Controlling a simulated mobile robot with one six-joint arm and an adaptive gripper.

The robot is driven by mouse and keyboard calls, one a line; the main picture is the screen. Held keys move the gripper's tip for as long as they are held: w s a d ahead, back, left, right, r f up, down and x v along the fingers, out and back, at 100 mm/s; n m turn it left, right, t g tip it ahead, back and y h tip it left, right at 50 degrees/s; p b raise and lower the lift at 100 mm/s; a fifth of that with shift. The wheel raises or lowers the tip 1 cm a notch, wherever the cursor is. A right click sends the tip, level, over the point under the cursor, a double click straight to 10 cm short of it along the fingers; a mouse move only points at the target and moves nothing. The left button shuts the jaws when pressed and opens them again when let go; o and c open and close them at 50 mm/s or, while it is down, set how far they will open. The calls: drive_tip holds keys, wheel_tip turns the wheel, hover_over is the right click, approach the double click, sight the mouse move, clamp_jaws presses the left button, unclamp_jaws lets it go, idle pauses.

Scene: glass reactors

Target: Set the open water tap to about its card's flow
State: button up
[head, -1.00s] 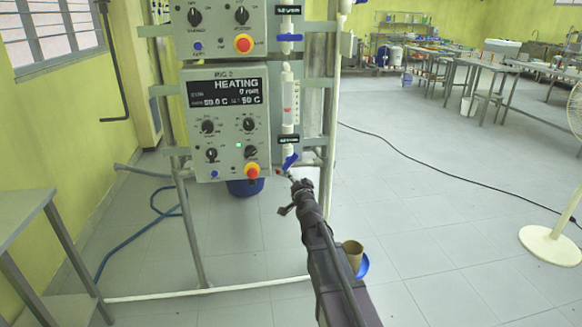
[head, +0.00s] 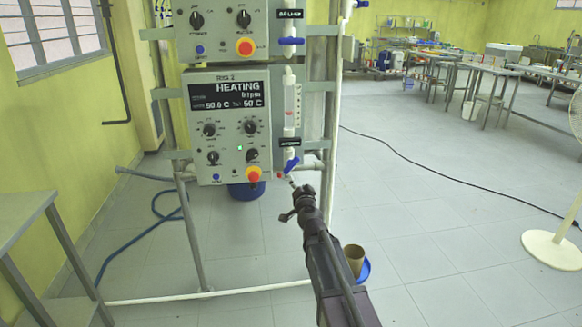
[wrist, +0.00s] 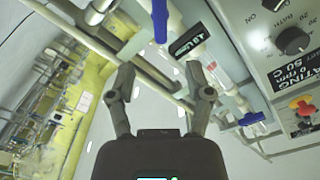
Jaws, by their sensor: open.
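The lower water tap has a blue handle (head: 291,165), tilted at a slant to its vertical pipe. It also shows in the wrist view as the blue handle (wrist: 160,20) at the top. In the head view my gripper's tip is just below the tap.
Another tap (head: 290,41) higher on the pipe has its blue handle crosswise. The control box (head: 229,125), reading HEATING and 50 C, stands close on the left with knobs and a red button (head: 253,174).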

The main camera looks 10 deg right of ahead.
sight(292, 167)
drive_tip(key=shift+w, duration=0.1)
drive_tip(key=shift+w, duration=6.8)
clamp_jaws()
